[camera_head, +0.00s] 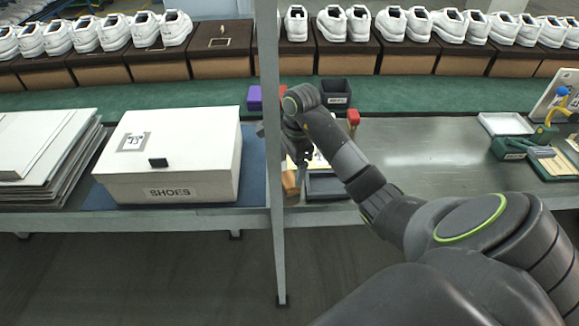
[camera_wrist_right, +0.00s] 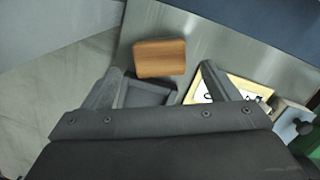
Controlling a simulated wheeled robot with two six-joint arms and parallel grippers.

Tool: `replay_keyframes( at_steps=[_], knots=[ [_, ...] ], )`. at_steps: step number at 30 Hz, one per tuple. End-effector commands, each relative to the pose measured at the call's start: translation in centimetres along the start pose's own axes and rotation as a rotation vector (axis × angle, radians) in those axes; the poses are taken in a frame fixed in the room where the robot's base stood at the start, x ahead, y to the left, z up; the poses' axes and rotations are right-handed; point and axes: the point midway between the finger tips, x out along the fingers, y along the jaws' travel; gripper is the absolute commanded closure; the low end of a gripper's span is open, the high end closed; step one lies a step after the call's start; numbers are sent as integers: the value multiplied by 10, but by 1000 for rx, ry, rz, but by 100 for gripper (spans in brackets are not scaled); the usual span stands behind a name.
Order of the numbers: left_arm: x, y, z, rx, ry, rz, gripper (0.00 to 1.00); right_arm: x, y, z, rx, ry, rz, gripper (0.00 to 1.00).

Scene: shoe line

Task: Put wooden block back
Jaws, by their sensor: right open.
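The wooden block (camera_wrist_right: 160,58) lies on the steel table between and just beyond my fingertips in the right wrist view. In the head view, the brown block (camera_head: 290,183) shows near the table's front edge, beside the grey post. My right gripper (camera_wrist_right: 162,72) is open and empty, with its fingers apart. In the head view, my right gripper (camera_head: 302,158) points down over this spot, partly hiding it. A dark grey tray (camera_wrist_right: 150,93) lies next to the block; it also shows in the head view (camera_head: 328,187). My left gripper is out of view.
A grey post (camera_head: 271,120) stands just left of my right gripper. A white SHOES box (camera_head: 170,160) is left of it. A dark bin (camera_head: 336,95), a purple block (camera_head: 254,97) and a red object (camera_head: 353,117) are behind. The table's middle right (camera_head: 440,150) is clear.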

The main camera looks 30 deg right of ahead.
Motion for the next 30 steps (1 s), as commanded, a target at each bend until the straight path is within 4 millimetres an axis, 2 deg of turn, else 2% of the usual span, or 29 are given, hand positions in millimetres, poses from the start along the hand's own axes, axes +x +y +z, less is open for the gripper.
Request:
replay_keyframes(
  at_steps=[1,13,18,30],
  knots=[
    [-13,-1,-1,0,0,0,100,-14,0,1,0,0,0,19],
    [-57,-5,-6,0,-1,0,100,-62,0,0,0,1,0,19],
    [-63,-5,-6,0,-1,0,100,-68,0,0,0,1,0,19],
    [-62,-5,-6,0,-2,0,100,-67,0,0,0,1,0,19]
  ],
)
